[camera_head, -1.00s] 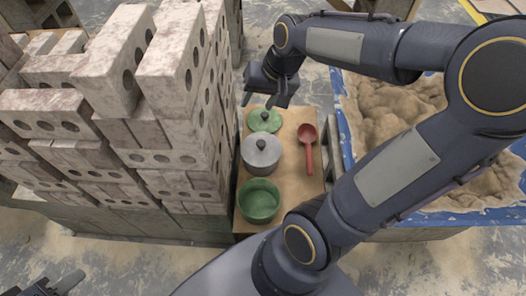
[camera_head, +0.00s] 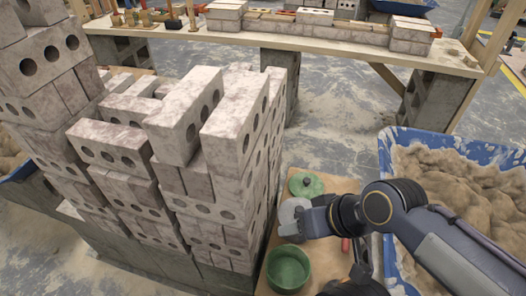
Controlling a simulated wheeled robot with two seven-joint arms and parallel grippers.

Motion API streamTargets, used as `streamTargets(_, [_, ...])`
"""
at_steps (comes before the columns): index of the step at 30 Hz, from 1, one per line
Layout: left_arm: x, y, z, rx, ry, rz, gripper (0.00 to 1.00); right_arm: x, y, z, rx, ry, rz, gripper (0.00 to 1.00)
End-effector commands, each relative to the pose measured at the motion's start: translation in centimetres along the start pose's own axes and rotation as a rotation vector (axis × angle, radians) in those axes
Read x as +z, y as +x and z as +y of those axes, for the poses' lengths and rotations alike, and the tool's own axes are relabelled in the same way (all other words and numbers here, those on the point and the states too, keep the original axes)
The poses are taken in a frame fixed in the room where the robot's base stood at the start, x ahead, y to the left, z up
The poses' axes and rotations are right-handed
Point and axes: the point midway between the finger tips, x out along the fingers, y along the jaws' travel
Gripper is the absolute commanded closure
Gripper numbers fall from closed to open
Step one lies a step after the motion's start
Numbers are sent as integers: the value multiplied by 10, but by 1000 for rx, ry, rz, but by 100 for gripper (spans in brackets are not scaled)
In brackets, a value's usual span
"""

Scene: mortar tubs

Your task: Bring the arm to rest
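My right arm comes in from the right, folded back low over the small wooden board (camera_head: 320,266). Only a bit of the red ladle (camera_head: 346,246) shows beneath the arm.
A tall stack of holed bricks (camera_head: 226,150) stands close to the left of the board. A blue tub of sand-coloured mortar (camera_head: 450,180) is at right. A long bench (camera_head: 270,37) with bricks and tools spans the back. Floor between stack and bench is clear.

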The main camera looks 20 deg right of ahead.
Motion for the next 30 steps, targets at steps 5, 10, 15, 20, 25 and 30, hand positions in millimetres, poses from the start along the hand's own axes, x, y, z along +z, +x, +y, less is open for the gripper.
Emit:
streamTargets(5, [-17,-34,15,0,0,0,64,-17,-34,-15,0,1,0,52])
streamTargets(10, [-41,-81,37,0,0,1,64,-42,-81,-37,0,1,1,52])
streamTargets(15, [-66,-131,60,0,0,1,64,-67,-131,-60,0,1,1,52])
streamTargets(20, [-89,-177,81,0,0,0,64,-90,-177,-81,0,1,0,52])
streamTargets(25, [-107,-211,97,0,0,1,64,-107,-211,-96,0,1,1,52])
streamTargets(30, [-109,-216,99,0,0,0,64,-110,-216,-99,0,1,0,52])
